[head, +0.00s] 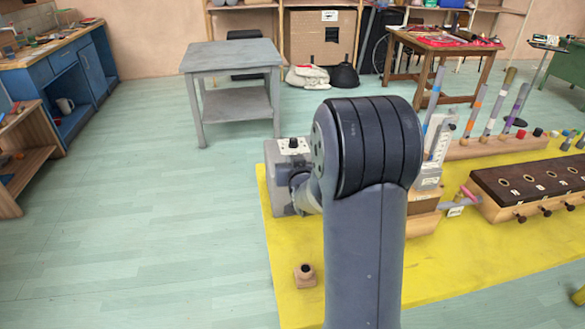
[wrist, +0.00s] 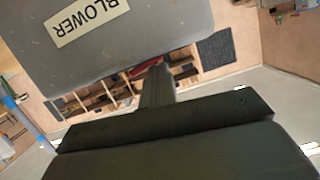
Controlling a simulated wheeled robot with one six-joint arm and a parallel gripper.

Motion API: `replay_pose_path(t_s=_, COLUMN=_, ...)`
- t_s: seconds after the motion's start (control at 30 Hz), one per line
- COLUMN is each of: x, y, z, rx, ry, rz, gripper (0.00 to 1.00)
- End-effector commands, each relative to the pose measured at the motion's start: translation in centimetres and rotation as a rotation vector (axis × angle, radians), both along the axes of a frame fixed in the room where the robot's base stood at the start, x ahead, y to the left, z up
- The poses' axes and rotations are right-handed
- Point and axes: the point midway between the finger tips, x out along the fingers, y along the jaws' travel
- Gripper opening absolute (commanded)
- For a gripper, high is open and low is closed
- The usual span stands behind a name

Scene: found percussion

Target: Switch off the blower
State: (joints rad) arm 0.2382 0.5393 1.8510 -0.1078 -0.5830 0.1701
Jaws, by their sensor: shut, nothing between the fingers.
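The blower (head: 279,183) is a grey box at the left end of the yellow mat in the head view. A white plate with small dark parts (head: 293,146) is on its top; I cannot make out a switch position. In the wrist view the blower (wrist: 175,25) fills the upper left, with its BLOWER label (wrist: 88,20) tilted and upside down. My gripper (wrist: 157,72) is shut and empty, its fingers pointing up the picture close to the blower's lower edge. I cannot tell whether they touch it. My arm hides part of the blower's right side in the head view.
The yellow mat (head: 450,262) carries a dark-topped wooden box with pegs (head: 535,185), several upright tubes (head: 498,103) and a small brown knobbed block (head: 305,276). A grey table (head: 232,58) stands behind. The floor at left is clear.

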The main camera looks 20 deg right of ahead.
Motion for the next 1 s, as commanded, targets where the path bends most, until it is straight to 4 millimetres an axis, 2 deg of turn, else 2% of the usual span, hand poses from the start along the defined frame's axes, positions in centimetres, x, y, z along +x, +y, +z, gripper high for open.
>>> replay_pose_path(t_s=0.27, x=0.0, y=0.0, z=0.1, rx=0.006, ry=0.006, rz=-0.002, gripper=0.00)
replay_pose_path(t_s=0.37, x=0.2, y=0.1, z=1.2, rx=0.005, ry=0.003, rz=-0.001, gripper=0.00)
replay_pose_path(t_s=0.53, x=0.9, y=0.5, z=4.9, rx=0.003, ry=-0.004, rz=0.001, gripper=0.00)
replay_pose_path(t_s=0.6, x=-0.6, y=0.8, z=4.2, rx=0.003, ry=0.000, rz=0.000, gripper=0.00)
replay_pose_path(t_s=1.0, x=-6.5, y=2.3, z=5.8, rx=0.004, ry=-0.003, rz=0.000, gripper=0.00)
